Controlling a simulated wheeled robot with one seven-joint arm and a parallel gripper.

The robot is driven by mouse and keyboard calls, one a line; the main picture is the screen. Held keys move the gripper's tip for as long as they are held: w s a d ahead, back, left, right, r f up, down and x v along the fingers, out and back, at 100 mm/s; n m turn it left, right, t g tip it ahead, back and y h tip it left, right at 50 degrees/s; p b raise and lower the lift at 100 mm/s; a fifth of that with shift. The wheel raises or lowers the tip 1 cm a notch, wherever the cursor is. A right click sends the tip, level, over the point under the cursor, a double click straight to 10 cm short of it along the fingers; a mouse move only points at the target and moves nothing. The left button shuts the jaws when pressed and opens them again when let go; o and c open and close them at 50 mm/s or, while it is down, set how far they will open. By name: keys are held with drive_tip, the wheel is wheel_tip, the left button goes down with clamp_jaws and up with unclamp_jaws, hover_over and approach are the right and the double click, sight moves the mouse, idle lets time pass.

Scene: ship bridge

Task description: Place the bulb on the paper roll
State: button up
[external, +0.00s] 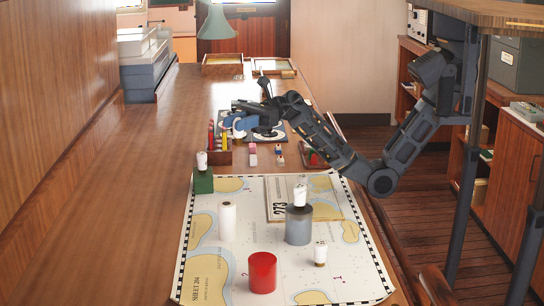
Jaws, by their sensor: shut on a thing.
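The paper roll (227,222) is a white upright cylinder on the left part of the chart, with a bare top. Several small white bulbs show: one (202,160) on a green block, one (300,195) on a grey cylinder, and one (320,254) standing on the chart at the right. My gripper (236,123) is beyond the chart's far edge, over the items on the desk, well behind the paper roll.
A red cylinder (263,273) stands at the chart's front. The green block (203,182) is at its far left corner and the grey cylinder (299,228) right of centre. A pencil holder (219,156) and small blocks lie near my gripper. The desk's left side is clear.

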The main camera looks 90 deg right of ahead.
drive_tip(key=shift+w+a+f+p, duration=0.25)
drive_tip(key=shift+w+a+f, duration=0.35)
drive_tip(key=shift+a+f, duration=1.25)
drive_tip(key=shift+w+a+f+p, duration=0.25)
drive_tip(key=shift+w+a+f, duration=0.3)
drive_tip(key=shift+a+f, duration=1.35)
drive_tip(key=shift+w+a+f+p, duration=0.25)
drive_tip(key=shift+w+a+f, duration=0.35)
drive_tip(key=shift+a+f, duration=1.25)
drive_tip(key=shift+f, duration=0.2)
drive_tip(key=o, duration=1)
drive_tip(key=shift+r, duration=0.1)
